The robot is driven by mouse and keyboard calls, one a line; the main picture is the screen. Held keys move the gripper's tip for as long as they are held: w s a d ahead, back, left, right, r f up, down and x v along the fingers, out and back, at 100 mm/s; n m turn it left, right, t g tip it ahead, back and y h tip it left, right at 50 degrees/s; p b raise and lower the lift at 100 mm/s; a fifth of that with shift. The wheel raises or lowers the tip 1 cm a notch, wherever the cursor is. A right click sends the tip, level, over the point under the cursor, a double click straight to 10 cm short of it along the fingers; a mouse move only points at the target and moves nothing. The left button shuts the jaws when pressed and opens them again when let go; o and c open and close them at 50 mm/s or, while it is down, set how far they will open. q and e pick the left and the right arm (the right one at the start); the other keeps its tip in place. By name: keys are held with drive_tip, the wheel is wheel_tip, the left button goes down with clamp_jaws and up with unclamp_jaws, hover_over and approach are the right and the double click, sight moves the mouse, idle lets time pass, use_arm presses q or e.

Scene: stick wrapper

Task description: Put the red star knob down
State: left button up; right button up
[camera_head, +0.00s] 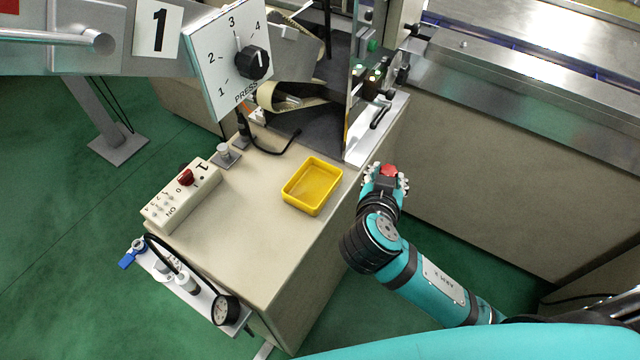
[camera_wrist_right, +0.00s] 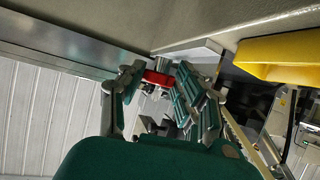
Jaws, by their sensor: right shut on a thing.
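The red star knob (camera_head: 389,170) is held between the fingers of my right gripper (camera_head: 386,182) in the head view. It also shows as a small red piece (camera_wrist_right: 158,78) between the fingertips in the right wrist view. The right gripper is shut on it, to the right of the yellow tray (camera_head: 336,184) and apart from it, by the right edge of the cabinet top. Its exact height cannot be told. The fingers hide part of the knob. My left gripper is not in view.
The beige cabinet top (camera_head: 250,235) is clear around the yellow tray. A switch box (camera_head: 163,208) stands at its left, and a gauge (camera_head: 225,309) is at the front. A dial panel (camera_head: 228,60) and machine parts stand behind. A metal-topped bench (camera_head: 520,95) is to the right.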

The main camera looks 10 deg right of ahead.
drive_tip(key=d, duration=0.1)
drive_tip(key=m+p, duration=0.1)
drive_tip(key=p, duration=0.1)
approach(325, 169)
drive_tip(key=shift+h, duration=0.4)
drive_tip(key=w+d, duration=0.1)
drive_tip(key=w+d+r, duration=0.1)
drive_tip(key=w, duration=0.1)
drive_tip(key=shift+w+d+r, duration=0.15)
drive_tip(key=shift+w+d, duration=0.05)
drive_tip(key=shift+w+a+f, duration=0.15)
drive_tip(key=shift+a+f, duration=0.05)
drive_tip(key=shift+a, duration=0.1)
wheel_tip(325, 169, down, 3)
drive_tip(key=shift+f, duration=0.1)
